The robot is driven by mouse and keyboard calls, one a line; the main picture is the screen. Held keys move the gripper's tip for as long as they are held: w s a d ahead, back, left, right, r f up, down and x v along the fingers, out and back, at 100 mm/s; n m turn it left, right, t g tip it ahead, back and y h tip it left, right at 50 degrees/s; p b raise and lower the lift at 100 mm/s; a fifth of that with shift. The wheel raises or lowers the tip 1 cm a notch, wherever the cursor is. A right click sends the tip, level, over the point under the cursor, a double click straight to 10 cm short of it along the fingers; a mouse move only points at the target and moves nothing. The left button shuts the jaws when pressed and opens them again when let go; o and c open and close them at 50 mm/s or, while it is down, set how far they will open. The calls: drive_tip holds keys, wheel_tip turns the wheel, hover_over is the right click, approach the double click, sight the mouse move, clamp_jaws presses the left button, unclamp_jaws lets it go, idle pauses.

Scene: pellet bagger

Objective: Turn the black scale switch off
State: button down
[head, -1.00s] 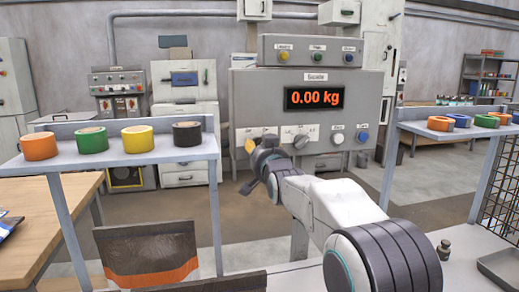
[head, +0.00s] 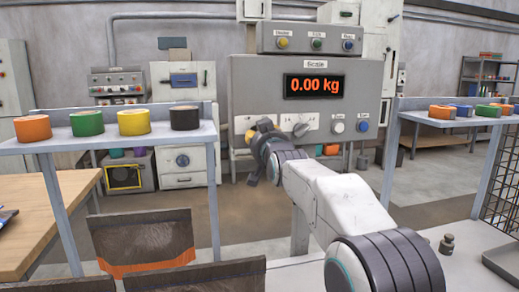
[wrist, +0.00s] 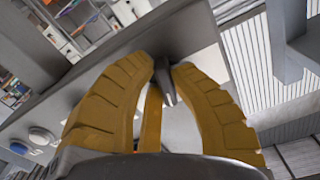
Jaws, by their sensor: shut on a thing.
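The grey scale panel (head: 365,100) stands ahead, and its display (head: 315,86) reads 0.00 kg in orange. My gripper (head: 249,137) is at the lower left of the panel and covers the switch there in the head view. In the wrist view my yellow fingers (wrist: 165,67) are closed around a small dark switch lever (wrist: 166,84), which sits between the fingertips and sticks out from the panel face. Its on or off marking cannot be read. A grey rotary knob (head: 300,129) is just right of my gripper.
A white button (head: 338,127) and a blue button (head: 363,126) sit right of the knob. A shelf with tape rolls (head: 130,142) stands at left, another shelf (head: 440,122) at right. Brown bags (head: 140,240) are below in front.

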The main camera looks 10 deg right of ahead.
drive_tip(key=n+b, duration=0.1)
drive_tip(key=n, duration=0.2)
drive_tip(key=shift+r+n+b, duration=0.1)
drive_tip(key=shift+n+b, duration=0.2)
drive_tip(key=shift+b, duration=0.1)
drive_tip(key=n, duration=0.5)
drive_tip(key=shift+d+r, duration=0.1)
drive_tip(key=shift+r, duration=0.2)
drive_tip(key=shift+n, duration=0.3)
drive_tip(key=c, duration=1.1)
unclamp_jaws()
drive_tip(key=shift+w+f, duration=0.1)
drive_tip(key=shift+f, duration=0.05)
drive_tip(key=s, duration=1.2)
